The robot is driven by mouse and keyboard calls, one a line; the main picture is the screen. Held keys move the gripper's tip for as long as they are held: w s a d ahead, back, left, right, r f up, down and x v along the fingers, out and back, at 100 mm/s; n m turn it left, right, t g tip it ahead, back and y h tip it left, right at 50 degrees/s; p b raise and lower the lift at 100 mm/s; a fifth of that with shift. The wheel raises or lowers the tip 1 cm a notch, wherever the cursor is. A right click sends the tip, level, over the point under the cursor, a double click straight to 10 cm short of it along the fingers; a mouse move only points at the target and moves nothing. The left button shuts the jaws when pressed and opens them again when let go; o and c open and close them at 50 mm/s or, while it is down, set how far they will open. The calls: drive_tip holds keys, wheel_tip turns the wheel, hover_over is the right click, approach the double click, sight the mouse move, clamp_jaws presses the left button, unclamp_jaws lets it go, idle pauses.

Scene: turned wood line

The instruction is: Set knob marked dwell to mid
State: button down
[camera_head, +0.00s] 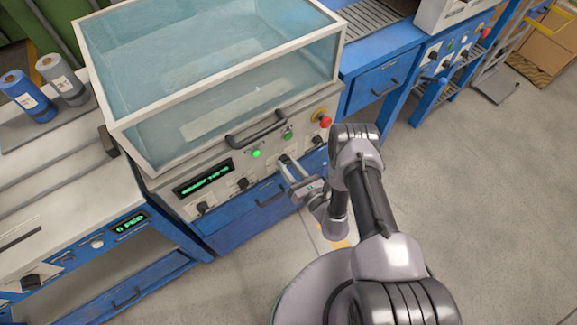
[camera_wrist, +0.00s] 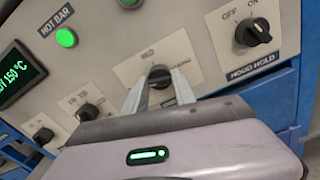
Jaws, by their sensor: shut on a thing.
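My gripper (camera_wrist: 158,86) is at the front panel of the hooded machine, with its two fingers on either side of a dark round knob (camera_wrist: 160,74). It is shut on this knob. The knob's pointer is largely hidden between the fingers. In the head view my gripper (camera_head: 286,163) reaches the panel right of the display. Two more dark knobs (camera_wrist: 86,112) (camera_wrist: 43,135) sit to the left, their labels unreadable.
A HOOD HOLD knob (camera_wrist: 253,33) with OFF and ON marks is at the right. A lit green HOT BAR button (camera_wrist: 66,37) and a green display (camera_wrist: 18,74) are at the left. A hood handle (camera_head: 256,130) and red button (camera_head: 325,122) are above. Open floor (camera_head: 480,200) lies right.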

drive_tip(key=shift+a+r+m+b, duration=0.1)
drive_tip(key=shift+m+b, duration=1.1)
drive_tip(key=shift+m, duration=2.45)
drive_tip(key=shift+r+m+b, duration=0.1)
drive_tip(key=shift+m+b, duration=1.1)
drive_tip(key=shift+m, duration=2.45)
drive_tip(key=shift+w, duration=0.1)
drive_tip(key=c, duration=1)
unclamp_jaws()
drive_tip(key=shift+f, duration=0.1)
